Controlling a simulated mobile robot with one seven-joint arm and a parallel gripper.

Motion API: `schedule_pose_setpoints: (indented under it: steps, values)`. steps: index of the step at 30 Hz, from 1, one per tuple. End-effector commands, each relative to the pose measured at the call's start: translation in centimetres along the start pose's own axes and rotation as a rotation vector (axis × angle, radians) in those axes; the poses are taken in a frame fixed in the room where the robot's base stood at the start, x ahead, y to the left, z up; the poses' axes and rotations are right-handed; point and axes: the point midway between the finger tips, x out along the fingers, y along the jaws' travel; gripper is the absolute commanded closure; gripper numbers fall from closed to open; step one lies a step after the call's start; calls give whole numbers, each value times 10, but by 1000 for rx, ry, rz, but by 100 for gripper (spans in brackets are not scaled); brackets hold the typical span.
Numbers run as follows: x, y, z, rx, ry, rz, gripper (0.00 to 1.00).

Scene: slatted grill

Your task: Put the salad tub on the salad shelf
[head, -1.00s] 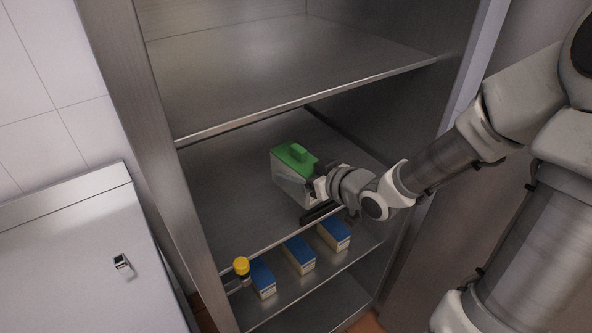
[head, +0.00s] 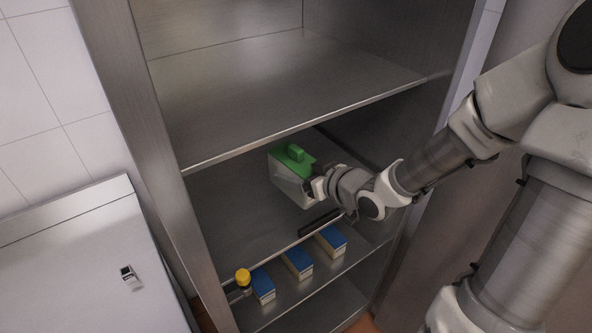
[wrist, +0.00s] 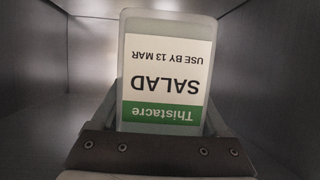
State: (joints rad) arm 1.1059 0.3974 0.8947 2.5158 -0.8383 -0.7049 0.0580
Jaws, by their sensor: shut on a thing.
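The salad tub (head: 291,185) is a pale box with a green lid and a green handle. It is inside the metal cabinet, over the middle shelf (head: 235,215). My gripper (head: 315,185) is at the tub's right side and shut on it. In the wrist view the tub (wrist: 165,70) stands between the two fingers, and its label reads "SALAD", upside down. The tub's underside is hidden, so I cannot tell whether it touches the shelf. No label naming a salad shelf can be read.
Several blue-topped cartons (head: 297,262) and a yellow-capped bottle (head: 243,279) stand on the shelf below. The upper shelf (head: 290,85) is empty and its front edge is just above the tub. A metal counter (head: 75,270) stands at left. The middle shelf's left part is clear.

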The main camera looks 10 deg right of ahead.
Motion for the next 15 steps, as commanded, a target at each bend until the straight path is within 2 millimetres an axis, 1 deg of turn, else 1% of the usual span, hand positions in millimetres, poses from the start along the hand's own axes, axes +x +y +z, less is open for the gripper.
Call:
schedule_pose_setpoints:
  steps: [5,8,15]
  values:
    - [1,0,0,0,3,1,100]
    - [5,4,2,6,3,21,100]
    - [19,23,5,52,4,134,100]
